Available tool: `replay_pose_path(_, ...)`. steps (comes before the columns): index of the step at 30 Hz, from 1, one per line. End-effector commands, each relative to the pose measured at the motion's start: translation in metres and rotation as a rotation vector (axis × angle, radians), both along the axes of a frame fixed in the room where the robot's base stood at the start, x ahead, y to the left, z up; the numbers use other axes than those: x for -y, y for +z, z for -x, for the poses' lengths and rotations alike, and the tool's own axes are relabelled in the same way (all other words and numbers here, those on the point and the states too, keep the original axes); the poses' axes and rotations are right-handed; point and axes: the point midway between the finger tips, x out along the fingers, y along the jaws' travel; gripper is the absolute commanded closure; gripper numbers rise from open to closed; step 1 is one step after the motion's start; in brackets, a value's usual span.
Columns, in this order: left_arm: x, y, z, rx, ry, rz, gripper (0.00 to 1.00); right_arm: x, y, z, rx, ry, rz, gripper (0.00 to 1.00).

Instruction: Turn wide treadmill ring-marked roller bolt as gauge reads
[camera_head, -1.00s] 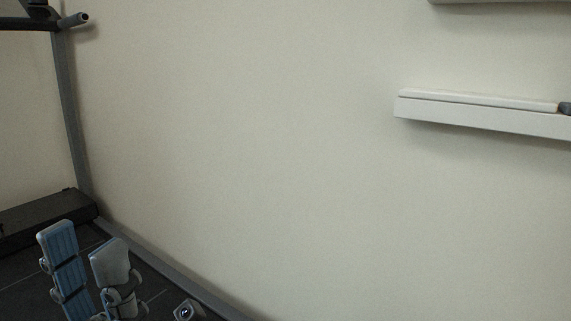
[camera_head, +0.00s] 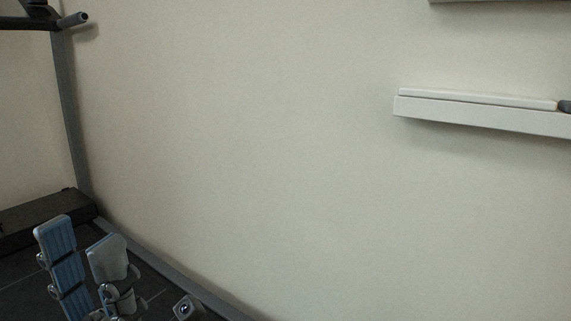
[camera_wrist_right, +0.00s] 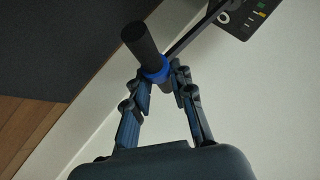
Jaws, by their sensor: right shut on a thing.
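In the right wrist view my right gripper (camera_wrist_right: 162,83) is shut on a tool (camera_wrist_right: 140,42) with a thick black handle and a blue collar. A dark thin shaft runs from it toward the upper right. My left gripper (camera_head: 82,242) is in the lower left of the head view, its two blue-padded fingers apart with nothing seen between them. The treadmill (camera_head: 66,110) shows in part at the left of the head view, with a grey upright, a handlebar and a dark base. The ring-marked roller bolt is not in view.
A black panel (camera_wrist_right: 245,16) with small coloured marks is at the top right of the right wrist view. A white wall shelf (camera_head: 480,116) carries a flat white item at the head view's right. Bare wall fills the middle.

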Motion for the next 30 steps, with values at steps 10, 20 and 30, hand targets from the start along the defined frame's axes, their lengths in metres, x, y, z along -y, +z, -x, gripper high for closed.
replay_pose_path(10,0.0001,-0.0001,0.0001,0.000,0.000,0.000,0.60,-0.0041,-0.0008,0.0010,-0.002,0.005,-0.003,1.00)
replay_pose_path(20,0.0000,-0.0001,0.0000,0.000,0.000,0.000,0.60,-0.0025,-0.0006,0.0006,-0.001,0.004,-0.002,0.51)
replay_pose_path(30,0.0000,-0.0002,-0.0002,-0.001,0.000,0.000,0.60,-0.0014,-0.0006,0.0006,-0.002,0.002,-0.001,0.28)
